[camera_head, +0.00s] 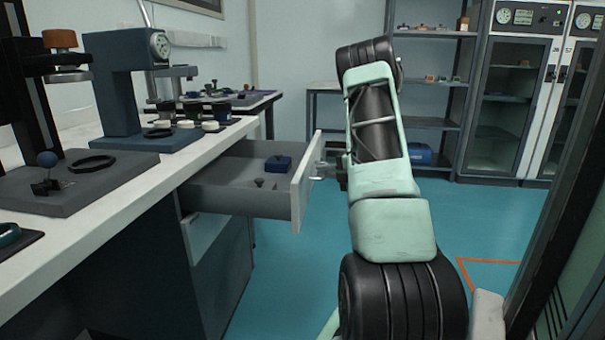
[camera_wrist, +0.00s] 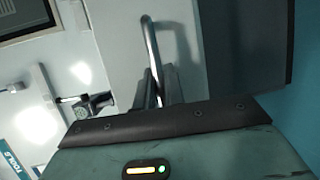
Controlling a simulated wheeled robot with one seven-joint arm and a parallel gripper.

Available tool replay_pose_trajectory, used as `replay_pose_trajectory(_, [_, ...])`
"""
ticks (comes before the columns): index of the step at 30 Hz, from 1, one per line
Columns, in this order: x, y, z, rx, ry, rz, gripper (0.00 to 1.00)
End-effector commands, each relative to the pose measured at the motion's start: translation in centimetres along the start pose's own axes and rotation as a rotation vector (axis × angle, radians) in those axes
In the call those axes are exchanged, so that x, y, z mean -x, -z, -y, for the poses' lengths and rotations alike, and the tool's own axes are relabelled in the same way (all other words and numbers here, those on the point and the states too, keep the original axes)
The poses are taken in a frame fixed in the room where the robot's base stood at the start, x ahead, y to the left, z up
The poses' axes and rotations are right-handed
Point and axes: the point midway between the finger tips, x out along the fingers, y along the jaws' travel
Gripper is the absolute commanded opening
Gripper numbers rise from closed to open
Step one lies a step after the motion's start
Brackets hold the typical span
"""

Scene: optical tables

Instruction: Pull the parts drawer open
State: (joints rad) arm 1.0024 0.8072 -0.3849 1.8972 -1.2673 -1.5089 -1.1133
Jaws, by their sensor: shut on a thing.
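The parts drawer (camera_head: 298,182) stands pulled out from under the white bench top in the head view, with a pale front and grey inside. A dark blue block (camera_head: 278,162) and a small dark knob-like part (camera_head: 259,183) lie in it. My gripper (camera_head: 328,172) is at the outer side of the drawer front, shut on the drawer handle (camera_head: 317,177). My arm partly hides this spot.
The white bench top (camera_head: 150,180) carries instruments and small parts at the left. A lower drawer front (camera_head: 207,232) sits beneath the open drawer. Shelves (camera_head: 430,78) and glass cabinets stand at the back. Blue floor is clear right of my arm.

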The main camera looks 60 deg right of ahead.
Motion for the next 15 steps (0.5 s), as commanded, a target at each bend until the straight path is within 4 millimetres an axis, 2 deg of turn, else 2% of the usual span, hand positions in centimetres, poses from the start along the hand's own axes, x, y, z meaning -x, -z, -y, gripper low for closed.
replay_pose_trajectory(1, [0.9, -0.4, 0.4, 0.0, 0.001, 0.003, 0.0])
replay_pose_trajectory(6, [3.1, -1.3, 0.9, -0.001, 0.002, 0.001, 0.0])
replay_pose_trajectory(15, [4.7, -1.9, 1.1, -0.001, 0.002, -0.001, 0.0])
